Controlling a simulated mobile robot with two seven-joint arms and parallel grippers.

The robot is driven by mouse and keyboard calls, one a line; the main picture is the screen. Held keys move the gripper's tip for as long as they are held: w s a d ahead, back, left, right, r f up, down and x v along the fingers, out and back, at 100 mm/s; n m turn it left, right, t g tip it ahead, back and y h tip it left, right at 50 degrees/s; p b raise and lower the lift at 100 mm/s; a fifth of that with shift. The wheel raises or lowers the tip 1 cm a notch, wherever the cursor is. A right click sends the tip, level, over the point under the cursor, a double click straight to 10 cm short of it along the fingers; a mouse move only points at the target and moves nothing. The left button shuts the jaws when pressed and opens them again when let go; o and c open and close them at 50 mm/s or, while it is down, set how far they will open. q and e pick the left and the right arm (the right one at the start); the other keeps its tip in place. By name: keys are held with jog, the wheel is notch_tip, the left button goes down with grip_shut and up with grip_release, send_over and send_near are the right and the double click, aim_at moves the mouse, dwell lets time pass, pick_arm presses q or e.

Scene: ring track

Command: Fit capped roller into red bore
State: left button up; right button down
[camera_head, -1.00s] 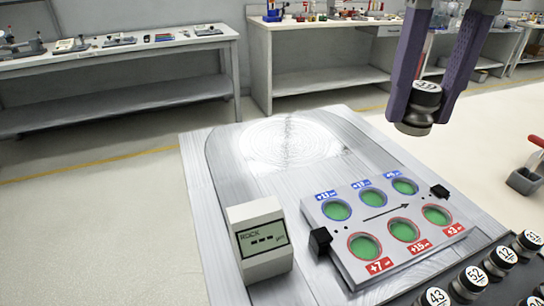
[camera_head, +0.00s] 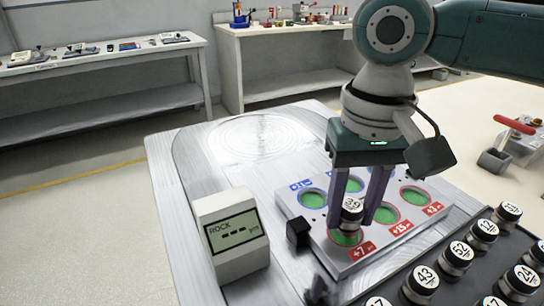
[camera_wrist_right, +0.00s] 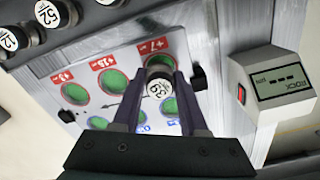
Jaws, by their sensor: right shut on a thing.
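My right gripper (camera_head: 358,200) is shut on a capped roller (camera_head: 351,209), dark-bodied with a white cap that seems to read 39. The roller stands roughly upright over the red-ringed +7 bore (camera_head: 341,239), whose green floor shows partly beneath it. In the right wrist view the roller (camera_wrist_right: 160,88) sits between the fingers (camera_wrist_right: 158,105), its far end overlapping the +7 bore. I cannot tell whether its end is inside the bore. The other red bores, +15 (camera_head: 386,214) and +3 (camera_head: 413,196), look empty. My left gripper is not seen.
A grey gauge box (camera_head: 231,236) stands left of the bore plate (camera_head: 283,199). A rack (camera_head: 450,283) of several capped rollers is at the lower right. A black knob (camera_head: 298,232) juts from the plate's left end. A blurred dark shape (camera_head: 318,290) shows low in the head view.

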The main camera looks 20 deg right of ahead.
aim_at(352, 206)
jog(key=shift+f, duration=0.65)
jog(key=shift+c, duration=2.2)
grip_release()
jog(key=shift+f, duration=0.15)
notch_tip(352, 206, up, 12)
jog(key=p, duration=0.2)
jog(key=shift+r, duration=0.2)
